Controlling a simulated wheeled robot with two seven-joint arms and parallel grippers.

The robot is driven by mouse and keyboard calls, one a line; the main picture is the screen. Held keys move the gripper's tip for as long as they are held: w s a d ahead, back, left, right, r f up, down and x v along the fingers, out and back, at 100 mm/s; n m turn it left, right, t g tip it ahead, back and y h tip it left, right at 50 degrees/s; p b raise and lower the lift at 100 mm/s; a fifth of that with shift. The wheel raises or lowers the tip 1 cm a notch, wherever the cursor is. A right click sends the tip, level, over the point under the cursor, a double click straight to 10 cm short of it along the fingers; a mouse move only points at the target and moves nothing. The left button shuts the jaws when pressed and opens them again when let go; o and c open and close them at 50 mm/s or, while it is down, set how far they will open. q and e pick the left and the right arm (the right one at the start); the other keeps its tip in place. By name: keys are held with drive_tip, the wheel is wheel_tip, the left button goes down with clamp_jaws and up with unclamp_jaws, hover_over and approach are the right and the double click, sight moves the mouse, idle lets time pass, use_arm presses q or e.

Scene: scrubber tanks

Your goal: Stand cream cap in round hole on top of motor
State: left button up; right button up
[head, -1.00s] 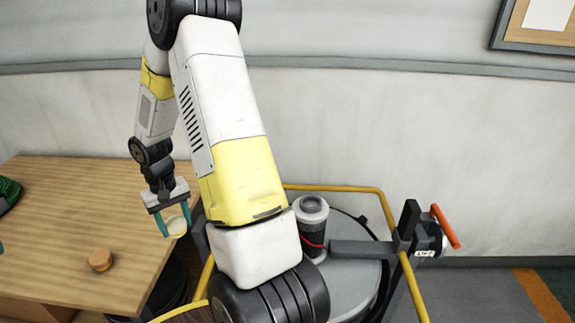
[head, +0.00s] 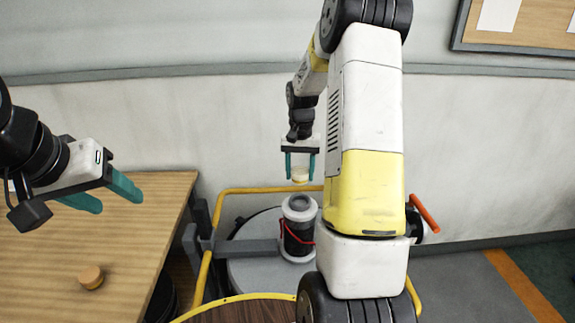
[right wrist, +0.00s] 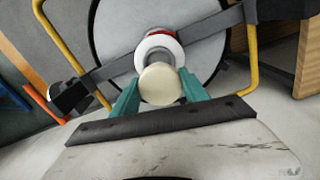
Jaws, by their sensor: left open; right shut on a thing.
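The cream cap (head: 300,177) is held between the teal fingers of my right gripper (head: 300,168), a little above the motor. In the right wrist view the cream cap (right wrist: 160,84) fills the space between the fingertips and hides part of the motor top. The motor (head: 299,228) is a dark upright cylinder with a pale grey top ring and a red wire; its top ring (right wrist: 160,40) also shows in the right wrist view. The cap appears apart from the motor. My left gripper (head: 105,195) is open and empty above the wooden table.
The wooden table (head: 130,240) stands at the left with a small round wooden piece (head: 91,276) on it. A yellow rail (head: 207,265) surrounds the round grey scrubber deck. A grey bar (head: 245,246) crosses beside the motor. An orange handle (head: 424,213) is at the right.

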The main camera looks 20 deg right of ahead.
drive_tip(key=shift+d, duration=0.2)
drive_tip(key=shift+w+f, duration=0.1)
drive_tip(key=shift+f, duration=2.7)
drive_tip(key=shift+f, duration=0.35)
drive_tip(key=shift+a+f, duration=0.1)
drive_tip(key=shift+f, duration=0.2)
drive_tip(key=shift+f, duration=0.75)
drive_tip(key=o, duration=1.9)
drive_tip(key=shift+r, duration=0.1)
drive_tip(key=shift+r, duration=3.4)
